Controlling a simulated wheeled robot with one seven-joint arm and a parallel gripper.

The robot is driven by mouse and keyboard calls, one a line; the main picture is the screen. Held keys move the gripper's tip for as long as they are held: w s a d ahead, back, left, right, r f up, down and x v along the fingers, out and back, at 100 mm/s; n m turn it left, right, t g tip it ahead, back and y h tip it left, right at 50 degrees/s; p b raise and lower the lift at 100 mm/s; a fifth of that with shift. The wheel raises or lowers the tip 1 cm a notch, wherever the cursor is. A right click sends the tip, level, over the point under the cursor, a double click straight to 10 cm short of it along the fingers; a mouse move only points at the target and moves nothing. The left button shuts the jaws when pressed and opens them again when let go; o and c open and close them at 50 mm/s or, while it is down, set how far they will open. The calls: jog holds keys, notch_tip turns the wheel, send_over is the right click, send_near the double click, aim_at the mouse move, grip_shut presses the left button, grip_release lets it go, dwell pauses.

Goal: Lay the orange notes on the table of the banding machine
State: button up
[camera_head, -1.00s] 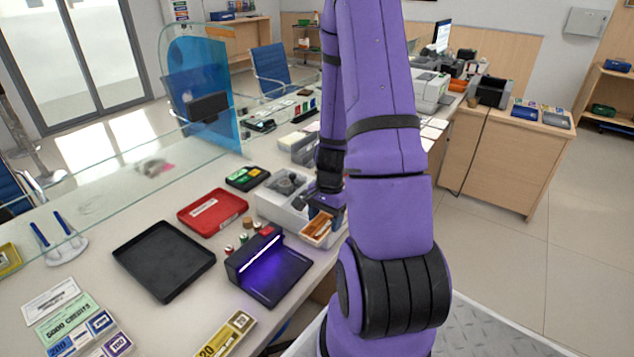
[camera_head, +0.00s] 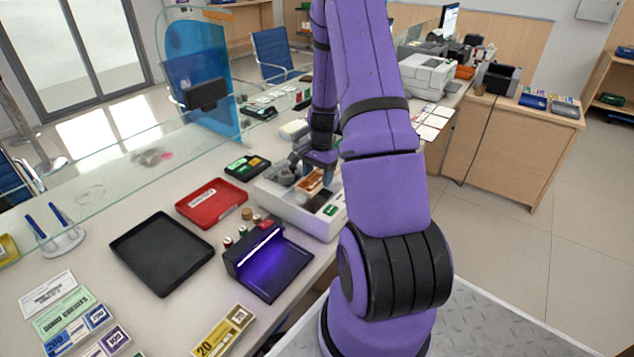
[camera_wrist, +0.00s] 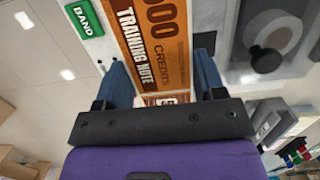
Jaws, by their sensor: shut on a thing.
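My gripper (camera_head: 318,168) is shut on the orange notes (camera_head: 311,182), at the banding machine. In the wrist view my gripper (camera_wrist: 163,82) has its two blue fingers on either side of the orange notes (camera_wrist: 152,42), which read "TRAINING NOTE". The banding machine (camera_head: 286,206) is a pale grey box with a dark slot, a round grey part and a green label. The notes are over its top; I cannot tell whether they touch it. In the wrist view its green BAND label (camera_wrist: 83,19) is at the left of the notes.
A purple-lit black lamp unit (camera_head: 268,262), a red tray (camera_head: 211,203) and a black tray (camera_head: 162,252) are left of the machine. Small coin rolls (camera_head: 247,214) stand between. A glass screen (camera_head: 120,158) runs along the counter. Yellow notes (camera_head: 224,331) lie at the front.

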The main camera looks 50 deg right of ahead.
aim_at(318, 173)
jog(key=shift+w+d+f, duration=0.25)
jog(key=shift+w+d, duration=0.2)
jog(key=shift+w, duration=0.05)
jog(key=shift+f, duration=1.55)
jog(key=shift+f, duration=0.15)
jog(key=o, duration=1)
jog(key=shift+o, duration=0.2)
